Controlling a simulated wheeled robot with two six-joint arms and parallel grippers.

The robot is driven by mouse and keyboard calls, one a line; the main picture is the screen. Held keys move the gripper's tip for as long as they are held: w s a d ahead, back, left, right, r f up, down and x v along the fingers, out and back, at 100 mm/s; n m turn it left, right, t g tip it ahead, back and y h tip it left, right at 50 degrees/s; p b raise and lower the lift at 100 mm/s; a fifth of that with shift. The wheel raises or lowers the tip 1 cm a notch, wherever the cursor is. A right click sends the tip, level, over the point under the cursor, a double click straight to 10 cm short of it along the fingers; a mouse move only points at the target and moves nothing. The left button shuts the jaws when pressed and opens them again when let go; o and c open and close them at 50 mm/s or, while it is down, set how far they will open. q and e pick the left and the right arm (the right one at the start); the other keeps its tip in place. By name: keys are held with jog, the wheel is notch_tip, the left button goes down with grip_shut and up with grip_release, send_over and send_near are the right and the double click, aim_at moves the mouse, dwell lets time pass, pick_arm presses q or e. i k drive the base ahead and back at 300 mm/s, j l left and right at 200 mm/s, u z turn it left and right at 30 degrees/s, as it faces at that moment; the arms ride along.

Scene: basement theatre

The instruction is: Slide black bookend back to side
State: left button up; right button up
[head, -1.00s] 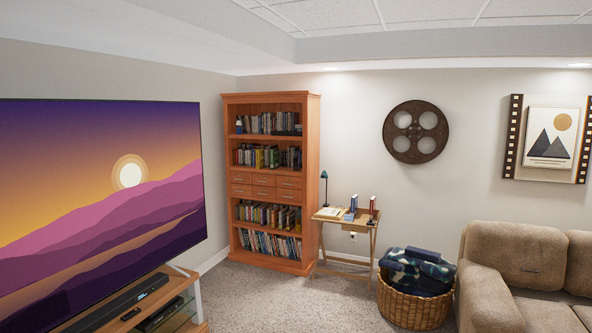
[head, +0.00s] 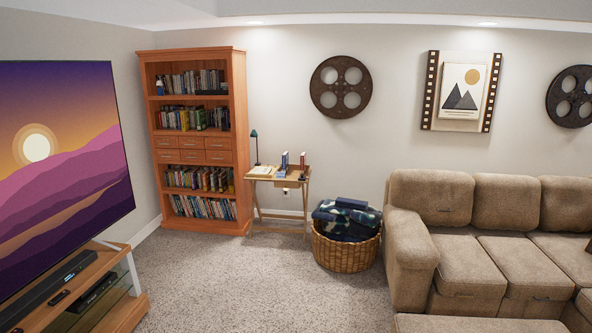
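A small wooden desk (head: 262,179) stands against the back wall, right of the bookshelf. On its right part stand a blue upright book (head: 284,160) and a dark-red upright book (head: 302,160), with a gap between them. A small black object (head: 303,177) sits by the foot of the red book at the desk's right edge. It may be the black bookend, but it is too small to tell. Neither of my grippers is in view.
A wicker basket (head: 345,253) with folded blankets stands right of the desk. A tan sofa (head: 410,245) is farther right. A TV stand (head: 118,316) is at the lower left. A tall bookshelf (head: 243,120) stands left of the desk. Carpet (head: 250,285) before the desk is clear.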

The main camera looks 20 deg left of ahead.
aim_at(223, 120)
jog(key=i+j+u, duration=0.45)
jog(key=i+u, duration=0.15)
jog(key=i, duration=0.15)
jog(key=i+u, duration=0.45)
jog(key=i, duration=3.85)
jog(key=i+z, duration=0.25)
jog(key=i, duration=0.25)
jog(key=i+j+z, duration=0.25)
jog(key=i, duration=0.2)
jog(key=i+j+z, duration=0.25)
jog(key=i, duration=0.25)
